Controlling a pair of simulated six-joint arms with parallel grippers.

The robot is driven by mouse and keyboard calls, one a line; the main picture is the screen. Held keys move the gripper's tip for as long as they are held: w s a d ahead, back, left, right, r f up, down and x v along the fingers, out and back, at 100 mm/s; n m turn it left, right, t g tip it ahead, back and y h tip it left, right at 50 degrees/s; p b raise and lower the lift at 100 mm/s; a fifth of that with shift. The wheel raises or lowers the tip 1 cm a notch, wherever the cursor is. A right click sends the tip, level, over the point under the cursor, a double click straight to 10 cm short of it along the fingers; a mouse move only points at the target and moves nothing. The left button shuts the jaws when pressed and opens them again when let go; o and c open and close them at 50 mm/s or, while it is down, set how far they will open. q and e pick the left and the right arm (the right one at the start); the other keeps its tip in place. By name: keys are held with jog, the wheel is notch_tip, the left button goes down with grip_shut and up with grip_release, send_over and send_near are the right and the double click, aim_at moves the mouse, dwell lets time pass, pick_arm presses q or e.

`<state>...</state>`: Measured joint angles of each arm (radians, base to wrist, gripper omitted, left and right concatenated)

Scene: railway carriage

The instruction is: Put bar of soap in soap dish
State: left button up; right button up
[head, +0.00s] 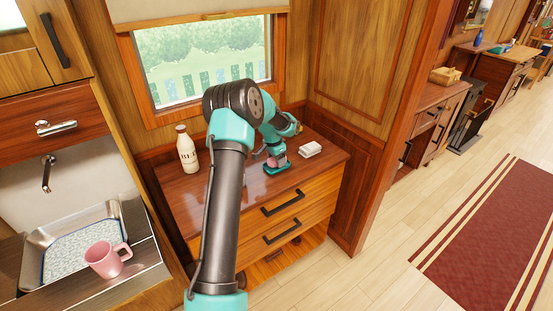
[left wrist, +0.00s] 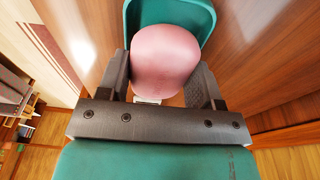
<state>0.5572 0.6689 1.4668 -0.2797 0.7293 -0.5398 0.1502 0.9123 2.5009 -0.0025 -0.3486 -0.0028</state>
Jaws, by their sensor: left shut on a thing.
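The pink bar of soap (left wrist: 166,58) is between the two dark fingers of my left gripper (left wrist: 160,72), which is shut on it. In the head view the soap (head: 278,160) shows as a small pink patch under my left gripper (head: 275,153). The teal soap dish (head: 277,169) is on the wooden dresser top, directly below the soap. In the left wrist view the dish's rim (left wrist: 208,18) curves behind the soap. The soap hides most of the dish, and I cannot tell whether they touch. My right gripper is not in view.
The dresser top (head: 225,180) also bears a white bottle (head: 187,152) at left and a white block-like item (head: 309,149) close to the right of the dish. A sink (head: 88,240) with a pink mug (head: 106,259) is at lower left. The window wall stands behind.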

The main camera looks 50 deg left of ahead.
pick_arm(q)
jog(key=shift+f, duration=0.3)
dwell(0.5)
jog(key=o, duration=1)
jog(key=shift+o, duration=0.2)
jog(key=shift+r, duration=0.1)
notch_tip(320, 180, up, 17)
jog(key=s, duration=0.2)
jog(key=shift+s+a, duration=0.25)
jog(key=shift+a, duration=0.05)
jog(key=shift+c, duration=0.3)
grip_shut()
dwell(0.3)
